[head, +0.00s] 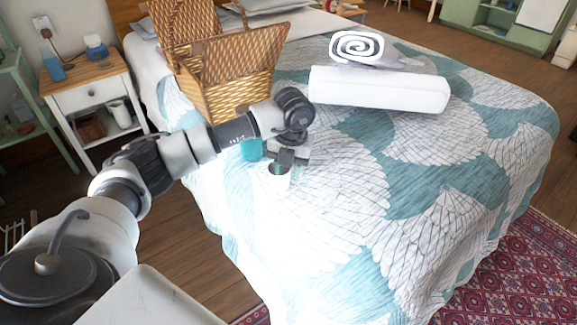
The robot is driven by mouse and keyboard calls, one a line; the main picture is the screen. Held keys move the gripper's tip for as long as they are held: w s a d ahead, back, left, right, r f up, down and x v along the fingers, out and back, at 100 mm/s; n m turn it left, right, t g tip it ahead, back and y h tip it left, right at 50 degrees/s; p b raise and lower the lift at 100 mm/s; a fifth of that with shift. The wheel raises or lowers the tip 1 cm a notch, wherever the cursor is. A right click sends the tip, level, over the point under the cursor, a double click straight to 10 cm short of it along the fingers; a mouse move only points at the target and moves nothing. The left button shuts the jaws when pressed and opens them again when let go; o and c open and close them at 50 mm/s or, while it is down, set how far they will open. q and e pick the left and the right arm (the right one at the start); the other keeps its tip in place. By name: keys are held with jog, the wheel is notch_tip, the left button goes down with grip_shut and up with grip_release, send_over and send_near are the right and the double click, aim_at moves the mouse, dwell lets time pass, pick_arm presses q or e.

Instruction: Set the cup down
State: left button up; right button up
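A small white cup (279,176) is upright over the near left part of the bed, with its dark opening facing up. My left gripper (289,159) points down at the cup, and its dark fingers are at the rim on the right side. The gripper appears shut on the cup's wall, though the fingertips are partly hidden. I cannot tell whether the cup's base touches the quilt. My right gripper is not in view.
The bed's teal and white quilt (350,205) is mostly clear. A wicker basket (235,75), a white roll (380,90) and a rolled towel (357,48) lie farther back. A nightstand (88,93) stands left.

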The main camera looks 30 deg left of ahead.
pick_arm(q)
jog(key=shift+r, duration=0.1)
